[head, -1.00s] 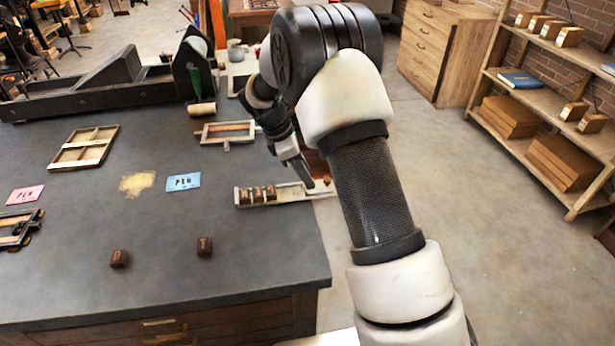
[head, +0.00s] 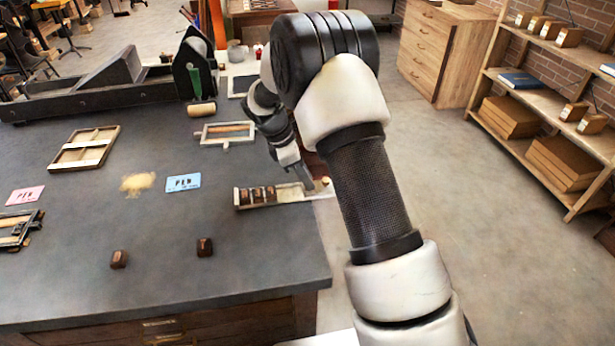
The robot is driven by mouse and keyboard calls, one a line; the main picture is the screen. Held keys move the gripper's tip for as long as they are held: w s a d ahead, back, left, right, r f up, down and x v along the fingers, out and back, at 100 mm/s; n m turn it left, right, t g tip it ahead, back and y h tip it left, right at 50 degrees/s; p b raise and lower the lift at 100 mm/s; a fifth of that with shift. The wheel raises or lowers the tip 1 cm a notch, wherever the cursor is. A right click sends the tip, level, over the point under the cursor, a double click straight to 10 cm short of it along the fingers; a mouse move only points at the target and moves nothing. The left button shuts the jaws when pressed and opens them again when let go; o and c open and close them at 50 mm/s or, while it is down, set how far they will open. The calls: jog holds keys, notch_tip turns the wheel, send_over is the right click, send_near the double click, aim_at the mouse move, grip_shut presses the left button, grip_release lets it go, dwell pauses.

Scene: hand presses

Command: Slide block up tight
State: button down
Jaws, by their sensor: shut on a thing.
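A narrow pale tray (head: 288,194) lies near the right edge of the dark bench. Several dark brown blocks (head: 257,194) stand in a row at its left end. The channel to their right looks bare up to my gripper. My gripper (head: 308,184) points down at the tray's right part, apart from that row. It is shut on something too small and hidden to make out. Two loose brown blocks lie on the bench in front, one on the left (head: 119,259) and one on the right (head: 205,247).
A blue card (head: 183,182), a pink card (head: 25,195), a sandy patch (head: 138,183) and a wooden frame (head: 84,148) lie on the bench. A small frame (head: 228,132) lies behind the tray. A black press (head: 110,90) stands at the back. The bench's front middle is mostly clear.

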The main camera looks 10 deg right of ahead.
jog(key=a, duration=0.4)
jog(key=shift+a, duration=0.15)
jog(key=c, duration=1.6)
grip_release()
jog(key=shift+c, duration=0.2)
jog(key=v, duration=1.7)
jog(key=shift+r+p, duration=0.3)
jog(key=shift+p, duration=0.15)
jog(key=shift+c, duration=0.4)
